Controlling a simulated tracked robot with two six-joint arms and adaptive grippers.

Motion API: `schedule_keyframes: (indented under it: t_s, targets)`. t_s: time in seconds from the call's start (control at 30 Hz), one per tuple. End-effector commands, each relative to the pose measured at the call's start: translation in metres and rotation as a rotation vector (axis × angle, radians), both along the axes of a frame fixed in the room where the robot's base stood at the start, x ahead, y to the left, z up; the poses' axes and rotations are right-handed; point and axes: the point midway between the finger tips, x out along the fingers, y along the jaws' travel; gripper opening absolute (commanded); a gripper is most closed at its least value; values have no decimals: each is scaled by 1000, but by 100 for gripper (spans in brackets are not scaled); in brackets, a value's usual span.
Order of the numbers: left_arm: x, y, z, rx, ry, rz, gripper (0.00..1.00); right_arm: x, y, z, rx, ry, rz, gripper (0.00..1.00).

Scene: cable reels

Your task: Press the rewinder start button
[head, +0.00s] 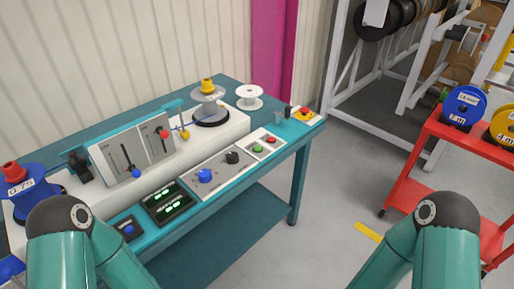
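The rewinder stands on a teal bench (290,160) in the head view. On its front right is a small white button panel (266,146) with a green button (257,149) and a red button (271,140). I cannot read a label, so I cannot tell for sure that green is start. To its left a grey panel (200,187) carries a blue knob (205,175) and a black knob (232,157). Both my arms show at the bottom, but neither gripper is in view. Nothing touches the buttons.
A red-and-yellow emergency stop (304,113) sits at the bench's right end. A white spool (249,97) and a blue reel (35,190) are on the bench. A red cart (430,165) with reels stands right.

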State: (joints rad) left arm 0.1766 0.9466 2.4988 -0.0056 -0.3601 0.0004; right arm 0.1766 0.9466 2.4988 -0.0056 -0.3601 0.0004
Motion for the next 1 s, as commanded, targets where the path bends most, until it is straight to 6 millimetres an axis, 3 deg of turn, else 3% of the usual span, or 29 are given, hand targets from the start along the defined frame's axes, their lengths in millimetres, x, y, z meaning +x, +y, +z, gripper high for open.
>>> schedule_keyframes:
  t_s: [0.07,0.33,1.0]
  targets:
    - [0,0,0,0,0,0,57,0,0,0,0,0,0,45]
    - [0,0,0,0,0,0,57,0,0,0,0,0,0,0]
    - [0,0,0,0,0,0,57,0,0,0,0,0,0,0]
